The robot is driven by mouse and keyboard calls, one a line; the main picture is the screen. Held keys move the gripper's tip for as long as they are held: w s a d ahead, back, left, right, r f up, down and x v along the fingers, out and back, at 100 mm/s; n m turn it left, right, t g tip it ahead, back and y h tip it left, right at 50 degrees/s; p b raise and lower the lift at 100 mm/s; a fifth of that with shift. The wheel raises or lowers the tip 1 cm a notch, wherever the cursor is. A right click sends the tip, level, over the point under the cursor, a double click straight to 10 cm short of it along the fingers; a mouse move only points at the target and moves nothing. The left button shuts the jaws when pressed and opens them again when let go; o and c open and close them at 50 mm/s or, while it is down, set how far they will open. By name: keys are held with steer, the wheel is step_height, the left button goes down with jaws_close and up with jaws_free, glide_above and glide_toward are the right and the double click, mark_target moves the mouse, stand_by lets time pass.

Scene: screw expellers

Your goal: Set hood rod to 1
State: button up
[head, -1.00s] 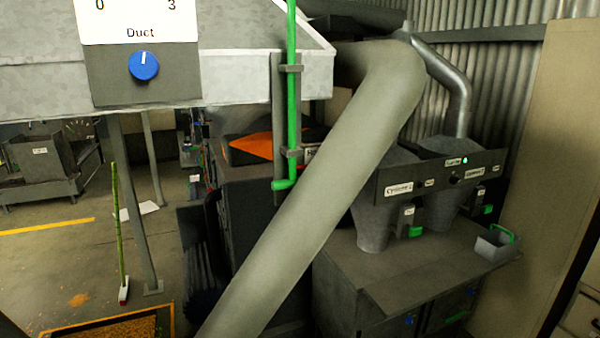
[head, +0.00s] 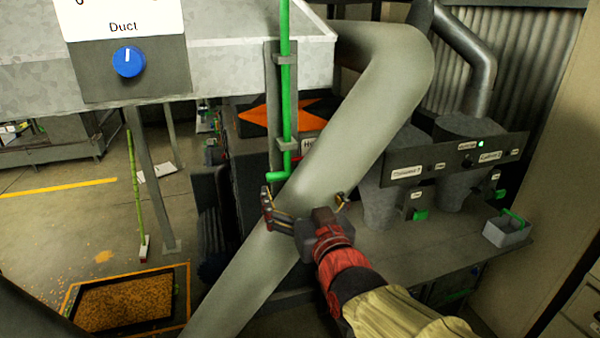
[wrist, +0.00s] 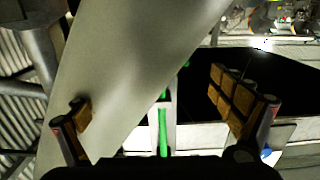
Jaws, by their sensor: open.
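The green hood rod (head: 286,95) stands upright in grey brackets on a grey backing strip beside the hood, with a short bent handle at its lower end. A label beside it is partly hidden by the big pipe. My gripper (head: 304,198) is open and empty, below and right of the rod's handle, in front of the pipe in the head view. In the wrist view the rod (wrist: 163,130) shows between the spread fingers of my gripper (wrist: 160,115), farther off; no contact shows.
A thick grey pipe (head: 365,120) slants close by my gripper and takes up much of the wrist view. The hood (head: 235,70) with a blue Duct knob (head: 129,62) is at upper left. Cyclone hoppers (head: 462,190) stand on a bench at right.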

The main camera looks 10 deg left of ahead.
mark_target(289, 174)
steer(key=shift+p+x, duration=0.45)
steer(key=shift+x, duration=3.45)
steer(key=shift+d+r, duration=0.1)
steer(key=shift+d, duration=0.05)
steer(key=shift+c, duration=1.2)
steer(key=c, duration=1.4)
steer(key=shift+c, duration=0.2)
step_height(289, 174, down, 4)
steer(key=b, duration=0.4)
steer(key=o, duration=1.7)
